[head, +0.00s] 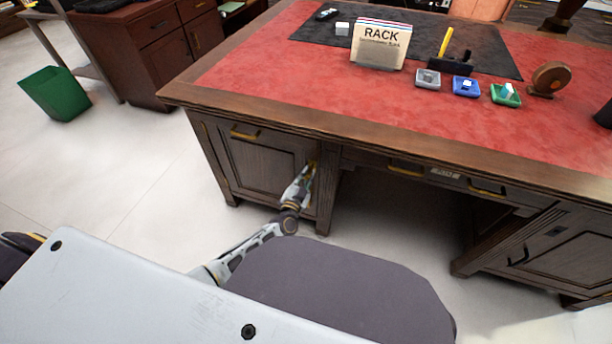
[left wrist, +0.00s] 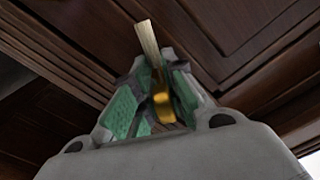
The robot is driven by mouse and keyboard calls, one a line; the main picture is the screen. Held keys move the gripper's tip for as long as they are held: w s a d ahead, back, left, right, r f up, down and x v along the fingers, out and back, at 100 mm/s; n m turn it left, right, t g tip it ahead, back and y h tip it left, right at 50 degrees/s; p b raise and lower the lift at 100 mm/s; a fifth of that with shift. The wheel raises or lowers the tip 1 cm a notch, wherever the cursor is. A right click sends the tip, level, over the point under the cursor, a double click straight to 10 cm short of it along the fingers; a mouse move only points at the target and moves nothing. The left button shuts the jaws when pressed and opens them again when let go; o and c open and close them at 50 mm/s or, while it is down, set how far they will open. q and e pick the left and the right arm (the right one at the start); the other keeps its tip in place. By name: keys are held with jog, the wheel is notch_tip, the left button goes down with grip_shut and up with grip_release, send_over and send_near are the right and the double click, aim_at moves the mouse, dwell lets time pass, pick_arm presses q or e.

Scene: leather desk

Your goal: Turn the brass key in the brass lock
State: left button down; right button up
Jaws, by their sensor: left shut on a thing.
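My left gripper (head: 306,174) is at the right edge of the door on the desk's left cabinet (head: 262,170). In the left wrist view the gripper's green-padded fingers (left wrist: 158,82) are shut on a brass piece, which looks like the brass key (left wrist: 162,101). A paler brass bar (left wrist: 148,42) sticks up past the fingertips against the dark wood; I cannot tell if it is part of the key or of the door. The brass lock cannot be made out behind the fingers, so how far the key sits in it is not visible. My right gripper is not in view.
The knee space right of the left cabinet is open. A green bin (head: 55,93) stands on the floor at the left.

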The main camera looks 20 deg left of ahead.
pick_arm(q)
jog(key=shift+a+r+m+p, duration=0.1)
jog(key=shift+a+m+p, duration=0.05)
jog(key=shift+m+p, duration=0.7)
jog(key=shift+a+r+m+p, duration=0.1)
jog(key=shift+m+p, duration=0.55)
jog(key=shift+p, duration=0.25)
jog(key=shift+a+r+m+p, duration=0.15)
jog(key=shift+r+m+p, duration=0.05)
jog(key=shift+m+p, duration=1.05)
jog(key=shift+a+r+m+p, duration=0.1)
jog(key=shift+r+m+p, duration=0.15)
jog(key=shift+m+p, duration=1.05)
jog(key=shift+r+m+p, duration=0.2)
jog(key=shift+m+p, duration=0.35)
jog(key=shift+m, duration=0.45)
jog(key=shift+r+m+p, duration=0.15)
jog(key=shift+m+p, duration=0.35)
jog(key=shift+m, duration=0.45)
